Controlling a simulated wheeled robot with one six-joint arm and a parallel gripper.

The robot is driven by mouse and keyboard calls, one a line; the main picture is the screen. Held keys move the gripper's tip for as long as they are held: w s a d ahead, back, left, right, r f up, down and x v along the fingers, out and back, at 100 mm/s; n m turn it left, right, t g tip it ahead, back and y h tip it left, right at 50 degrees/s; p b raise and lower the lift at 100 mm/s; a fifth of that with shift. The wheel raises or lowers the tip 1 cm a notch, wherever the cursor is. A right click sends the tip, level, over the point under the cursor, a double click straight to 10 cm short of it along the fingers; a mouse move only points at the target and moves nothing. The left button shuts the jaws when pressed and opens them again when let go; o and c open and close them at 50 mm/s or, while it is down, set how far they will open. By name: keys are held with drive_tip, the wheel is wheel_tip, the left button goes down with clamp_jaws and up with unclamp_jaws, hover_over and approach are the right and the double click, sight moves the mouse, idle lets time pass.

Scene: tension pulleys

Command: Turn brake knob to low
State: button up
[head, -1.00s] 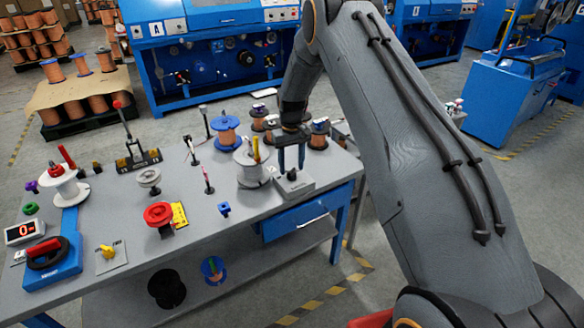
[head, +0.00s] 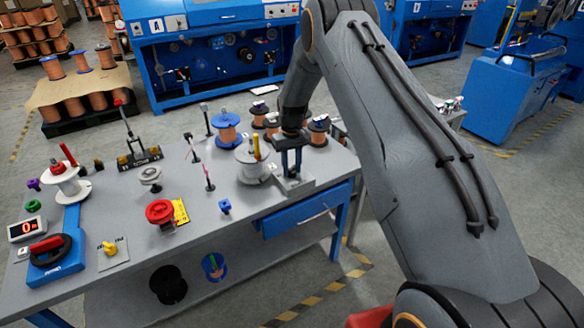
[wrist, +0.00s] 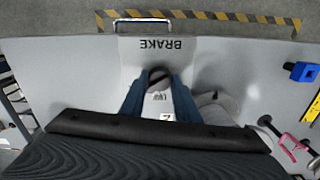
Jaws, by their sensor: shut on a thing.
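The brake knob (wrist: 158,77) is a small dark round knob in the middle of the wrist view. It sits on a light grey brake panel (wrist: 135,56), with the word BRAKE upside down above it. My gripper (wrist: 158,82) is shut on the knob, with one blue finger on each side. In the head view, my gripper (head: 291,170) points down at the grey brake box (head: 305,184) near the bench's right end.
A white spool (head: 249,168) stands just left of my gripper, with copper spools behind. A blue clip (head: 224,206), a red wheel (head: 160,212) and a yellow knob (head: 109,248) are farther left. A blue drawer (head: 305,212) is below the bench edge. The front middle of the bench is mostly clear.

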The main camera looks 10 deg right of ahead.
sight(292, 168)
drive_tip(key=shift+b, duration=0.35)
drive_tip(key=shift+w+f+n+b, duration=0.1)
drive_tip(key=shift+n+b, duration=0.8)
drive_tip(key=shift+n, duration=0.3)
drive_tip(key=n+b, duration=0.2)
drive_tip(key=n, duration=0.1)
drive_tip(key=shift+b, duration=0.35)
drive_tip(key=n+b, duration=0.3)
drive_tip(key=n, duration=0.3)
drive_tip(key=shift+n, duration=0.3)
drive_tip(key=o, duration=1)
drive_tip(key=shift+o, duration=0.2)
drive_tip(key=shift+r+b, duration=1)
drive_tip(key=shift+r, duration=3.05)
